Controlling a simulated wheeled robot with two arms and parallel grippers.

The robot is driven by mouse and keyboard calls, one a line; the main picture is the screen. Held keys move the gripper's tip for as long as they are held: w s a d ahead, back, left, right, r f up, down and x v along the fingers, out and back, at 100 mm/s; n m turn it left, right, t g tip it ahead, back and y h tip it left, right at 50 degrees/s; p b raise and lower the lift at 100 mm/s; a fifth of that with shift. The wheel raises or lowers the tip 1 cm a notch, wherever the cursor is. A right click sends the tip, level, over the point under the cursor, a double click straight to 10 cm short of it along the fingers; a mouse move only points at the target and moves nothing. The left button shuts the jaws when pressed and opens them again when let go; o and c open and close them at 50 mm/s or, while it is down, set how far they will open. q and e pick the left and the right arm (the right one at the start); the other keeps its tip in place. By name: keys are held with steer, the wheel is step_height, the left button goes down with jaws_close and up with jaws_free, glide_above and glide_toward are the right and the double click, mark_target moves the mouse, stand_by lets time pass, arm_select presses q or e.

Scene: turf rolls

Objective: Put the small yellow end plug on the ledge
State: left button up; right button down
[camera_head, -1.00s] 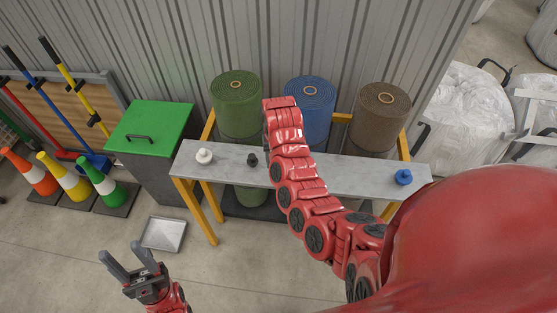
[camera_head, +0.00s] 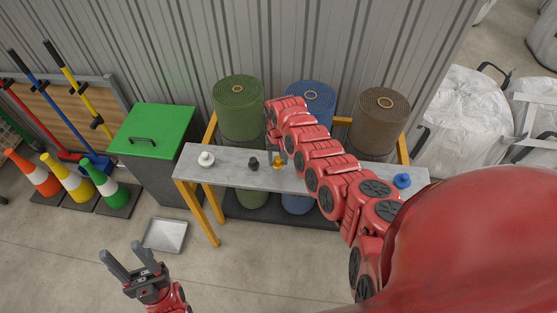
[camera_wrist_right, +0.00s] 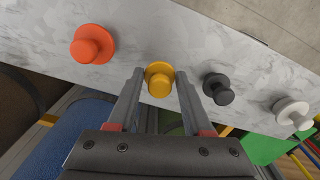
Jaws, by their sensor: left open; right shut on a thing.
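The small yellow end plug (camera_head: 278,163) shows at the grey ledge (camera_head: 225,167), right of the black plug (camera_head: 253,163). In the right wrist view the yellow plug (camera_wrist_right: 160,80) sits between the fingertips of my right gripper (camera_wrist_right: 160,76), which is shut on it. The plug is over the ledge (camera_wrist_right: 215,45); I cannot tell whether its base touches the surface. In the head view my right arm hides most of that gripper. My left gripper (camera_head: 125,255) is open and empty, low at the left, away from the ledge.
A white plug (camera_head: 206,159) and a blue plug (camera_head: 402,181) stand on the ledge. An orange plug (camera_wrist_right: 92,44) shows only in the right wrist view. Green (camera_head: 240,105), blue (camera_head: 312,98) and brown (camera_head: 381,120) turf rolls stand behind. A green-lidded bin (camera_head: 155,128) stands left.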

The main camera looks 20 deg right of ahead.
steer(key=shift+f, duration=0.45)
steer(key=shift+f, duration=0.25)
steer(key=shift+c, duration=1.6)
jaws_free()
steer(key=shift+r, duration=0.1)
